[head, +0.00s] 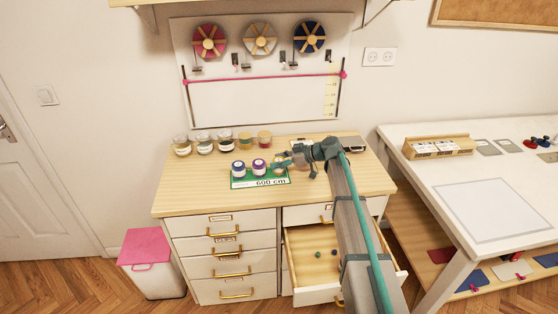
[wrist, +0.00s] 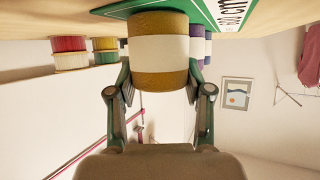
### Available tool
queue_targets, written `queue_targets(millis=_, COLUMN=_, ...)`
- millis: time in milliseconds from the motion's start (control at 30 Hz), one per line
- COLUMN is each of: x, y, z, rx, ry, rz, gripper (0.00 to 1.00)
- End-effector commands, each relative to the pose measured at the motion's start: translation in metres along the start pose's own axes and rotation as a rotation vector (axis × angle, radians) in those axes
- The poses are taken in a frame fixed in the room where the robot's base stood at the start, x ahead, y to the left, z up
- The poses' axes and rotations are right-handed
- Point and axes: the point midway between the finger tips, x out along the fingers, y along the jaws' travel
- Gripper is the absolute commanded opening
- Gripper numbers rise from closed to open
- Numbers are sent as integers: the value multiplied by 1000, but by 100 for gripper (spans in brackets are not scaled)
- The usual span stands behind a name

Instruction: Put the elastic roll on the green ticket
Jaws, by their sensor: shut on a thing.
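The green ticket (head: 240,184), marked "600 cm", lies on the desk top. A blue-and-white roll (head: 239,169) and a purple-and-white roll (head: 259,167) stand upright on it. My gripper (head: 287,163) is at the ticket's right end, shut on a gold elastic roll with a white band. This held roll (wrist: 158,50) fills the middle of the wrist view between the fingers; my gripper mostly hides it in the head view. The ticket (wrist: 236,14) shows behind the roll's base, with the purple roll (wrist: 198,48) close beside it. I cannot tell whether the held roll touches the ticket.
Several other rolls (head: 204,143) stand along the desk's back left. A drawer (head: 318,268) is pulled open under my arm, with small round items inside. The desk's front left (head: 195,195) is clear. A white table (head: 490,195) stands at the right.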

Motion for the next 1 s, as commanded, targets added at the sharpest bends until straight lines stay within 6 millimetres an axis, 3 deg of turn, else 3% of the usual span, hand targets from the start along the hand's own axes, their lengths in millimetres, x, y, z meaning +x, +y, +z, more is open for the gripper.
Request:
queue_targets(millis=167, x=2, y=0, z=3, rx=0, ry=0, rz=0, gripper=18)
queue_targets(millis=200, x=1, y=0, z=3, rx=0, ry=0, rz=0, gripper=52)
queue_targets(millis=333, x=1, y=0, z=2, rx=0, ry=0, rz=0, gripper=74)
queue_targets(millis=800, x=-2, y=0, z=-1, rx=0, ry=0, rz=0, gripper=76)
queue_targets(millis=1000, x=-32, y=0, z=2, rx=-1, ry=0, rz=2, gripper=76)
